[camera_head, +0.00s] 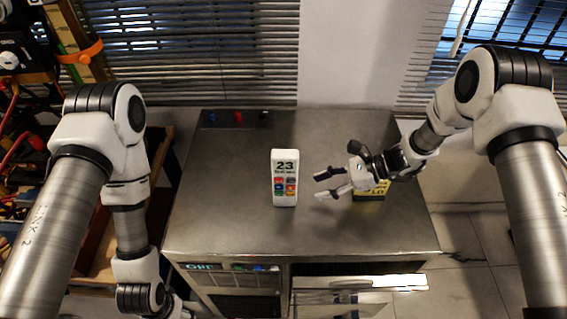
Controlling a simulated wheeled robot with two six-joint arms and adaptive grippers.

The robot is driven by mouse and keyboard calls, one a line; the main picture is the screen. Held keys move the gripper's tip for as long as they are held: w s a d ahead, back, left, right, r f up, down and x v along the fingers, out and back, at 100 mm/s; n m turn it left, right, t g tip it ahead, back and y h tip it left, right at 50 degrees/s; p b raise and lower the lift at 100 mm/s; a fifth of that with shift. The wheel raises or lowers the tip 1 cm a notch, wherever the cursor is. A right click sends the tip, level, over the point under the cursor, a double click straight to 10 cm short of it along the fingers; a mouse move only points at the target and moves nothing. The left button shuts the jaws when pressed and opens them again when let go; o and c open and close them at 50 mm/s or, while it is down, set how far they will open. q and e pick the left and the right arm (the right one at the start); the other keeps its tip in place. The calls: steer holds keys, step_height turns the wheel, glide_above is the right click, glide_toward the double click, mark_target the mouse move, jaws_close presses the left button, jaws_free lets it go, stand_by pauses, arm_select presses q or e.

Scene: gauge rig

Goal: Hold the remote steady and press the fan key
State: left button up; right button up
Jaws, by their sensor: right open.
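The white remote (284,178) stands at the middle of the grey metal bench top. Its face shows the number 23 above several small coloured keys, some red and some blue. Which one is the fan key is too small to tell. My right gripper (320,186) is open and empty to the right of the remote. Its two fingers point left toward it, with a gap between them and the remote. My left arm comes down at the left, outside the bench's left edge. Its gripper is not visible; the arm runs out at the bottom of the picture.
A yellow and black box (371,193) sits on the bench top (230,215) behind my right gripper, partly hidden. Small coloured parts (238,118) lie at the bench's back left. The bench top left of the remote is clear. A cluttered wooden shelf stands at the far left.

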mark_target(289, 194)
steer(key=shift+w+f, duration=0.1)
steer(key=shift+w, duration=0.5)
steer(key=a, duration=0.1)
steer(key=s+a+f+b, duration=0.1)
steer(key=a, duration=0.2)
steer(key=shift+s+f+b, duration=0.2)
steer(key=shift+s+b, duration=0.05)
steer(key=shift+b, duration=0.1)
steer(key=x, duration=0.1)
steer(key=b+x, duration=0.1)
steer(key=x, duration=0.2)
steer(key=shift+w+f+b, duration=0.35)
steer(key=shift+w, duration=0.05)
steer(key=shift+a, duration=0.4)
steer(key=shift+s+a, duration=0.2)
steer(key=shift+a, duration=0.05)
arm_select(q)
step_height(289, 194, down, 4)
steer(key=shift+r, duration=0.25)
arm_select(e)
steer(key=shift+w, duration=0.1)
arm_select(q)
steer(key=shift+w, duration=0.1)
arm_select(e)
steer(key=c, duration=0.7)
arm_select(q)
jaws_close()
